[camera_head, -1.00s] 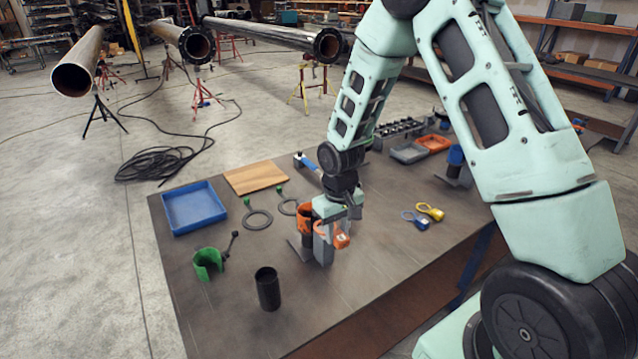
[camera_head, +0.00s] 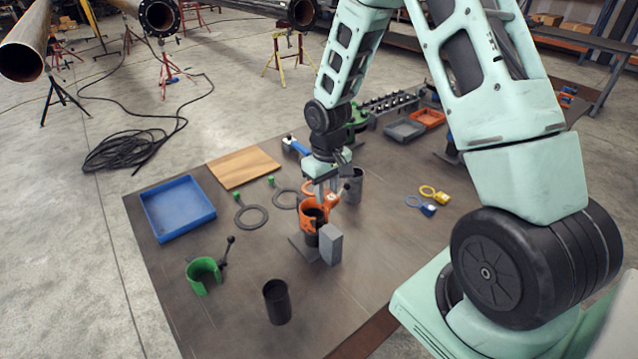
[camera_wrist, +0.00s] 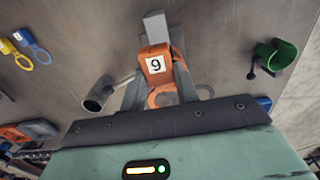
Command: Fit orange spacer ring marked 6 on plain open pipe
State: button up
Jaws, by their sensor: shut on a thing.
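My gripper (camera_head: 326,188) is above the work table, its fingers shut on the orange tab of a spacer ring (camera_wrist: 155,64). The tab's number reads as 9 in the wrist view; it could be an upside-down 6. The orange loop (camera_wrist: 163,97) shows between the fingers, partly hidden by the gripper body. In the head view the ring overlaps other orange parts, so its outline is hard to separate. The plain open pipe (camera_head: 24,50) is at the top left, on a stand, far from my gripper. Its near end is open, without a flange.
Below my gripper stands a grey block (camera_head: 331,246). A black cylinder (camera_head: 277,303), green clamp (camera_head: 203,274), blue tray (camera_head: 178,210) and yellow and blue tagged rings (camera_head: 428,208) lie on the table. Flanged pipes (camera_head: 158,17) stand behind. A black cable (camera_head: 122,152) lies on the floor.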

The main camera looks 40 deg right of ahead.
jog(key=b, duration=0.4)
send_over(326, 226)
jog(key=shift+f, duration=2.5)
jog(key=shift+f+b, duration=1.1)
jog(key=shift+f, duration=0.55)
jog(key=shift+f, duration=0.2)
jog(key=shift+f+b, duration=0.25)
jog(key=shift+b, duration=0.05)
jog(key=o, duration=1.1)
jog(key=shift+r, duration=0.15)
